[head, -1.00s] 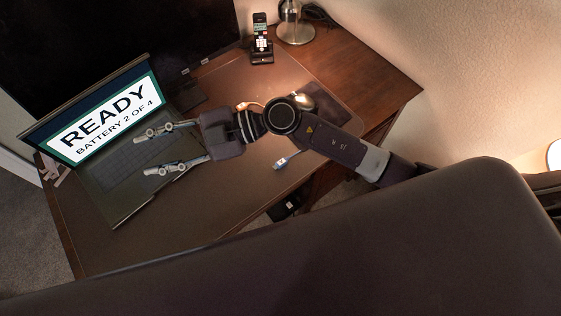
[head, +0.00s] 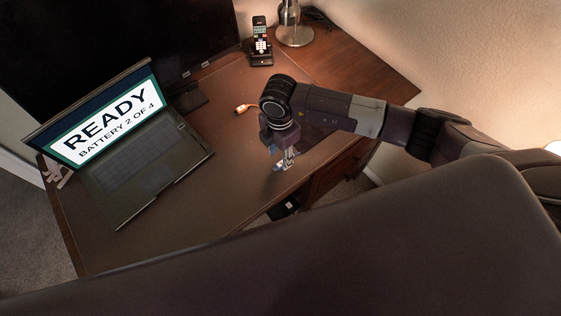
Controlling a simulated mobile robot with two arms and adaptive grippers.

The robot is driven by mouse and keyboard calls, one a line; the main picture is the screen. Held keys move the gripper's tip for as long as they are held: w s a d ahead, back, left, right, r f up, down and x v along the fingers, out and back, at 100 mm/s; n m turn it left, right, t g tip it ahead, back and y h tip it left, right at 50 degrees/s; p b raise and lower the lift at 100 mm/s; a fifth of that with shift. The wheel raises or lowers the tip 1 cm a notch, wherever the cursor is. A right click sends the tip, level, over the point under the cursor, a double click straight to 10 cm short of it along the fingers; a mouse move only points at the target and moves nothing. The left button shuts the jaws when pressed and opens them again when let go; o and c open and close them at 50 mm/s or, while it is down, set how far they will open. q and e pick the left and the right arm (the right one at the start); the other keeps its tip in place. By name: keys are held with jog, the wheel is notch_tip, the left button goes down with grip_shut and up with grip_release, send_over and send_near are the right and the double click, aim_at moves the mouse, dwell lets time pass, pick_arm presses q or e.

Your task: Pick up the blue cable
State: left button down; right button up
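The blue cable's plug end (head: 281,166) lies on the dark desk blotter (head: 215,185) near its front right edge. Most of the cable is hidden behind my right arm and hand. My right gripper (head: 287,162) points straight down over the plug, with its fingertips close to or at it. The fingers are small and overlap in the head view, so I cannot tell whether they are apart or closed on the plug. My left gripper is not in view.
An open laptop (head: 150,160) stands at the left, with a monitor (head: 120,35) behind it. Another cable end, orange and white (head: 243,108), lies left of my arm. A phone in a cradle (head: 262,50) and a lamp base (head: 294,34) stand at the back.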

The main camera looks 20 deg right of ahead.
aim_at(281, 163)
notch_tip(281, 163, down, 2)
jog(key=shift+s+d+f, duration=0.15)
jog(key=shift+f, duration=0.55)
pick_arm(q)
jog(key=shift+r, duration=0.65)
pick_arm(e)
jog(key=c, duration=0.9)
jog(key=shift+r, duration=0.15)
